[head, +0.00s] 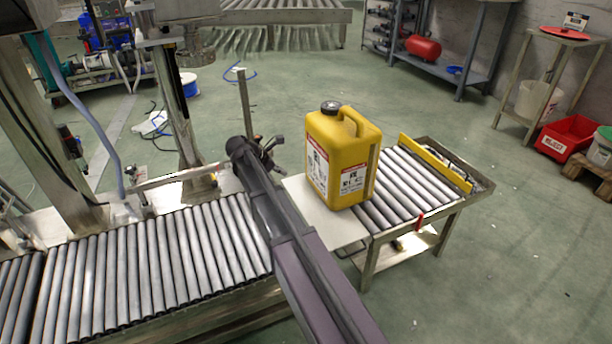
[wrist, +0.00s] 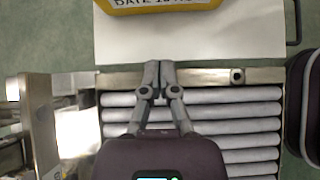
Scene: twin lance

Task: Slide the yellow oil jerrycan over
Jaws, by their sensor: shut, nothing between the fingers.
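The yellow oil jerrycan (head: 338,160) stands upright with a black cap and white labels. It rests at the join of a pale flat plate (head: 318,218) and the short roller table to its right. My gripper (head: 268,148) is left of the jerrycan, with a visible gap between them. In the wrist view my gripper (wrist: 159,70) has its fingertips together and holds nothing. The lower edge of the jerrycan (wrist: 165,5) shows at the top of that view, beyond the fingertips across the bare plate (wrist: 190,45).
The long roller conveyor (head: 150,255) lies left of the plate. The short roller table (head: 410,185) has a yellow stop bar (head: 436,163) at its far end and free rollers before it.

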